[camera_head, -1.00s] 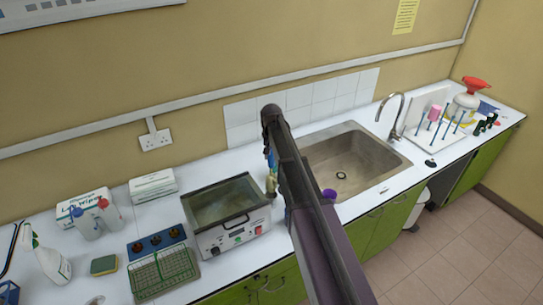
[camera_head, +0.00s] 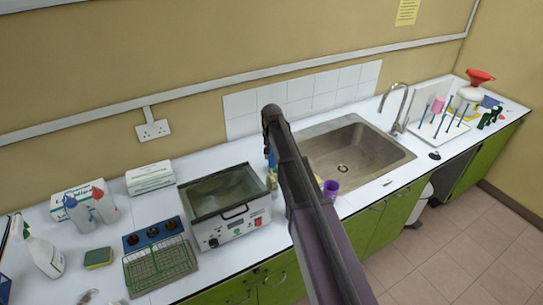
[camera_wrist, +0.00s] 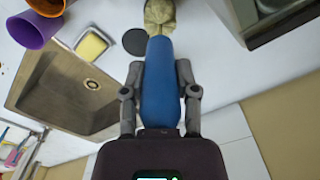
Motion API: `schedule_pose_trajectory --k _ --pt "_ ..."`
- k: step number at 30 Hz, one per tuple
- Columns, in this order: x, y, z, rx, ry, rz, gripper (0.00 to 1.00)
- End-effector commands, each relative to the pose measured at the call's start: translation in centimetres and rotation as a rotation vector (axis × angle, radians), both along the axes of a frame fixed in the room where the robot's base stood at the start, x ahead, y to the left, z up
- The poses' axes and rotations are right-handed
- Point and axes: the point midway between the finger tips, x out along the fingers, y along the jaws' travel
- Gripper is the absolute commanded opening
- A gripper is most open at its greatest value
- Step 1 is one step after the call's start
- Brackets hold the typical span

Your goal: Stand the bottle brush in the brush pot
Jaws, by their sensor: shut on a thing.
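My gripper (camera_wrist: 159,68) is shut on the blue handle of the bottle brush (camera_wrist: 160,90), with one finger on each side. The olive bristle head (camera_wrist: 160,14) points away from the gripper, above the white counter, and is cut off by the picture's top edge. In the head view my arm hides most of the gripper; a blue bit of the brush (camera_head: 271,158) shows beside it. A purple pot (camera_head: 331,189), which looks like the brush pot, stands at the sink's front edge. The purple pot also shows in the wrist view (camera_wrist: 32,30), apart from the brush.
The sink (camera_head: 355,160) lies right of my arm. A bath unit with controls (camera_head: 233,232) stands left of it. An orange cup (camera_wrist: 46,5), yellow sponge (camera_wrist: 91,46) and black disc (camera_wrist: 135,42) lie near the brush. A rack with blue pegs (camera_head: 440,128) stands beyond the sink.

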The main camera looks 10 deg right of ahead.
Motion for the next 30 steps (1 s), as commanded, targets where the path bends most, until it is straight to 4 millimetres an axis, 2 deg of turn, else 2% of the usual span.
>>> schedule_pose_trajectory --k 6,19,20,23,24,30 --pt "-0.01 -0.04 -0.84 0.0 0.0 0.0 0.0" --pt "0.0 -0.09 -0.92 0.0 0.0 -0.001 0.0" --pt "0.0 -0.09 -0.92 0.0 0.0 -0.001 0.46" --pt "0.0 -0.12 -0.92 0.0 0.0 -0.001 0.75" --pt "0.0 -0.12 -0.92 0.0 0.0 -0.001 0.8" --pt "0.0 -0.14 -0.92 0.0 0.0 -0.002 0.8"
